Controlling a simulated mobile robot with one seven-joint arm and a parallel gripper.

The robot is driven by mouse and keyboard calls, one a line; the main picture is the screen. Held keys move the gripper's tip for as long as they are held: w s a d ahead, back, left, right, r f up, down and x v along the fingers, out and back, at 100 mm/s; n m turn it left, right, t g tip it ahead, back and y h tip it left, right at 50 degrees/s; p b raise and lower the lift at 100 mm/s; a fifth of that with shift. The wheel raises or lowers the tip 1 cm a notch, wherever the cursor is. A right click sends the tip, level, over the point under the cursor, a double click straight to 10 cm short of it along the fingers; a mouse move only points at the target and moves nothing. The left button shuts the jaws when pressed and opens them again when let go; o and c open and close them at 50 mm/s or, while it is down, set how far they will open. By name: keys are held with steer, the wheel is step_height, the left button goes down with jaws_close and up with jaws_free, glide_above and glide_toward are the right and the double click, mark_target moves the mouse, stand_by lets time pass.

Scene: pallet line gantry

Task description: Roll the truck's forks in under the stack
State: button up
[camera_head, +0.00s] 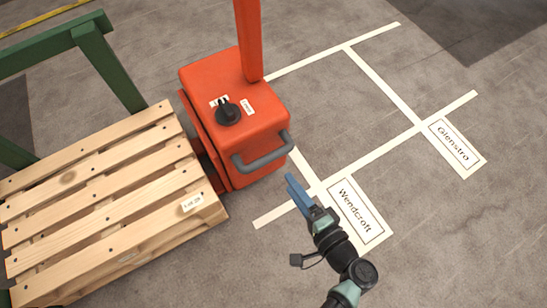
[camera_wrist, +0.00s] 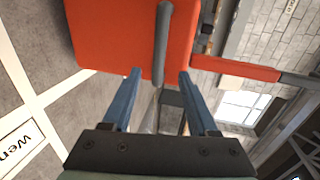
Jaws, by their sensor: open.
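The orange truck (camera_head: 240,130) stands upright at the middle of the head view, with a dark knob (camera_head: 228,113) on top and a grey handle bar (camera_head: 262,152) on its near right side. The wooden pallet stack (camera_head: 105,195) is at the left, close against the truck's left side. The truck's forks are not visible. My gripper (camera_head: 291,181) is open, its blue fingers just to the lower right of the handle. In the wrist view, the bar (camera_wrist: 162,40) runs between and beyond the open fingertips (camera_wrist: 160,74); I see no grip on it.
White floor lines mark bays at the right, with plates reading Wendcroft (camera_head: 355,211) and Glenstro (camera_head: 455,146). A green frame (camera_head: 105,65) stands behind the stack at upper left. The marked floor right of the truck is clear.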

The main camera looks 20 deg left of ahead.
mark_target(272, 160)
steer(key=shift+b+x, duration=2.3)
steer(key=shift+x, duration=3.3)
steer(key=shift+s, duration=0.1)
jaws_close()
